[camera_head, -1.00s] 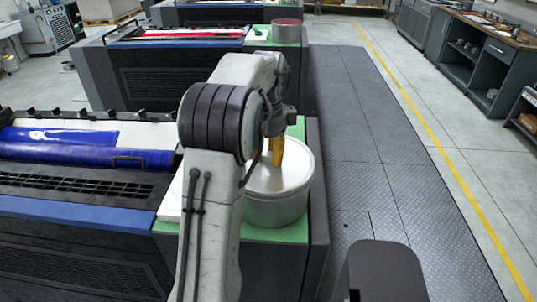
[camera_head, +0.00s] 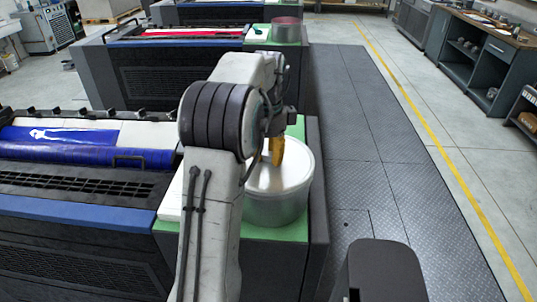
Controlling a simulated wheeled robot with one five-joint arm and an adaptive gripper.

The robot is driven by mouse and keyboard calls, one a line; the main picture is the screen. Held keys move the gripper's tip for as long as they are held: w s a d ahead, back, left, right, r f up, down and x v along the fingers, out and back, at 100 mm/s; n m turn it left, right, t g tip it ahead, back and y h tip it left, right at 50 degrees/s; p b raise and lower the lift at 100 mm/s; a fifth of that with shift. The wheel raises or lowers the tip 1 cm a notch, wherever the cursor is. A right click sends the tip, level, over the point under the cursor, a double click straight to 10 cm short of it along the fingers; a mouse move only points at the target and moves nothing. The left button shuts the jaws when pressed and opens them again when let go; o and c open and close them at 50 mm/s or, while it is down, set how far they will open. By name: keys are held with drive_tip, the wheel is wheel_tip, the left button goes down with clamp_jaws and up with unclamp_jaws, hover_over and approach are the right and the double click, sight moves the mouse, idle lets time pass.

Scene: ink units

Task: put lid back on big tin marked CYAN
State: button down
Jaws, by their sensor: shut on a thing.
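A big silver tin (camera_head: 277,208) stands upright on the green top at the near press's right end. A pale, round metal lid (camera_head: 297,174) shows at its top. I cannot make out any marking on the tin. My gripper (camera_head: 276,160) points down over the middle of the lid, its yellow fingers shut on the lid. A knob or handle between the fingers is not visible. The lid appears level with the tin's rim, but I cannot tell whether it is fully seated. My arm hides the tin's left side.
The near press has a blue roller (camera_head: 60,153) to the left. A second press behind carries a smaller tin with a dark red top (camera_head: 286,31) on a green end (camera_head: 286,42). The dark plate floor (camera_head: 370,140) to the right is clear, along a yellow line (camera_head: 430,130).

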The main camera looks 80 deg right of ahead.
drive_tip(key=shift+c, duration=1.6)
unclamp_jaws()
drive_tip(key=shift+r, duration=0.1)
drive_tip(key=shift+r+p, duration=2)
drive_tip(key=shift+r, duration=1.4)
drive_tip(key=shift+c, duration=0.3)
clamp_jaws()
